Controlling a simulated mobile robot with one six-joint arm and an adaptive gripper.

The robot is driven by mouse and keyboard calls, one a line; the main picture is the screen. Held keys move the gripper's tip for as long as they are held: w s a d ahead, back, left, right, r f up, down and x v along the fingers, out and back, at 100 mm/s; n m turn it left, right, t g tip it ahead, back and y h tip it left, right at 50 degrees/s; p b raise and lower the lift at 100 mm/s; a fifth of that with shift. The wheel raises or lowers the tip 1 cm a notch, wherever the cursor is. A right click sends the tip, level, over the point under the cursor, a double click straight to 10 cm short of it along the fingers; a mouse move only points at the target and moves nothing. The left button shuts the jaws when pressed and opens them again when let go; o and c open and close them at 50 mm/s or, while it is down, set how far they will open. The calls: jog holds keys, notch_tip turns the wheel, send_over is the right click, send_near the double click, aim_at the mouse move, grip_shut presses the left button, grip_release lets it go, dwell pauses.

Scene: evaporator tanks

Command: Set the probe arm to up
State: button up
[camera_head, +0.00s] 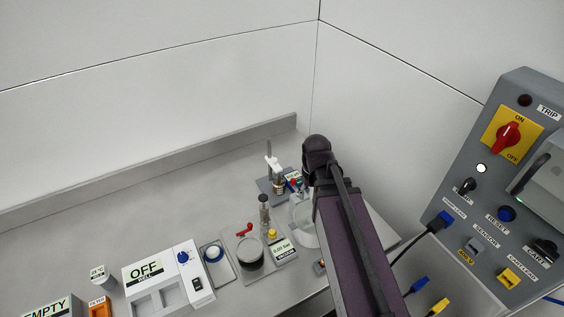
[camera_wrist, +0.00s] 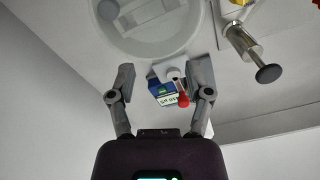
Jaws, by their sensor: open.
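A small stand with an upright post and a white clamp-like piece (camera_head: 272,163) stands at the back right of the bench in the head view. A small blue and red part and a labelled display (camera_head: 293,177) are beside it. In the wrist view, a blue unit with a display (camera_wrist: 167,97), a white round part (camera_wrist: 172,74) and a red-tipped piece (camera_wrist: 183,99) lie between the fingers. I cannot tell which piece is the probe arm, or its setting. My gripper (camera_wrist: 162,84) is open, its fingers apart and empty; in the head view my arm hides the fingers.
A round clear vessel (camera_head: 302,228) stands partly behind my arm; a pale round bowl (camera_wrist: 150,42) shows in the wrist view. A vacuum gauge unit (camera_head: 284,250), a white OFF box (camera_head: 160,280) and a grey control panel (camera_head: 500,200) are nearby. The bench's back left is clear.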

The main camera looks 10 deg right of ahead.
notch_tip(320, 180, up, 11)
jog(key=n+p, duration=0.2)
jog(key=p, duration=0.9)
send_over(274, 159)
jog(key=d, duration=0.2)
jog(key=shift+w+a+r+y, duration=0.1)
jog(key=shift+a+r+y, duration=0.25)
jog(key=shift+a, duration=0.2)
jog(key=shift+f+b, duration=0.25)
jog(key=shift+b, duration=0.1)
jog(key=f+b, duration=1.3)
jog(key=shift+a+f, duration=0.15)
jog(key=shift+a, duration=0.2)
